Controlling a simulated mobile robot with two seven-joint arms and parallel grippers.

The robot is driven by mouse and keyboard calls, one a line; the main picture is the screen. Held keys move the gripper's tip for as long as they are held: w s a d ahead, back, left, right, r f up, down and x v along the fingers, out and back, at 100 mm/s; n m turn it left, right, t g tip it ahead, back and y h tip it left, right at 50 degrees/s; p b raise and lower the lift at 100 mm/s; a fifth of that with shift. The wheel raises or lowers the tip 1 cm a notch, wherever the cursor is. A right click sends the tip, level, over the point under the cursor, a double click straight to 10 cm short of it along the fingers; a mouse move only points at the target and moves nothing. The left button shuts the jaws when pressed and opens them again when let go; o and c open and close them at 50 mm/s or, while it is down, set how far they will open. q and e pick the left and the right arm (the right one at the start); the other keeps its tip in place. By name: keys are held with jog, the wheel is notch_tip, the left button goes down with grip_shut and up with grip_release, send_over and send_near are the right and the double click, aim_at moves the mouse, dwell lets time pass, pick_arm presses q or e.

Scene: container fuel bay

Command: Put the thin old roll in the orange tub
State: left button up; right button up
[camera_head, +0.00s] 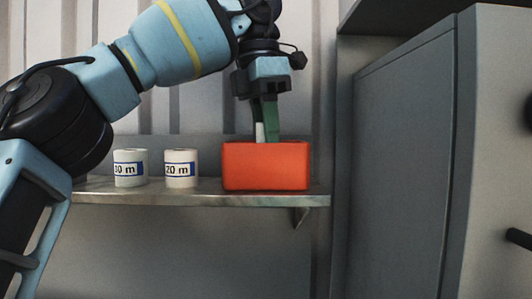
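The orange tub (265,167) stands at the right part of the shelf. My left gripper (265,130) points down over the tub, its green fingers close together and the lower tips hidden behind the front wall. A narrow white piece (260,132), which looks like the thin roll, shows at the fingers just above the rim. Its lower part is hidden in the tub. The fingers appear closed on it, though the contact is partly hidden. My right gripper is out of view.
Two thicker white rolls with blue-edged labels stand upright left of the tub: a left one (130,168) and one marked "20 m" (181,168). The metal shelf (200,198) has a small gap between roll and tub. A grey cabinet (405,170) bounds the right side.

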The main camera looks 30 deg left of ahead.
pick_arm(q)
notch_tip(320, 180, down, 2)
jog(key=shift+a+f, duration=0.1)
jog(key=shift+f, duration=0.05)
jog(key=shift+w+f, duration=0.15)
jog(key=shift+f, duration=0.4)
jog(key=shift+f, duration=0.1)
jog(key=o, duration=0.9)
jog(key=shift+o, duration=0.2)
notch_tip(320, 180, up, 8)
jog(key=shift+s+a+f, duration=0.25)
jog(key=shift+s+a, duration=0.05)
jog(key=shift+s, duration=0.1)
dwell(0.4)
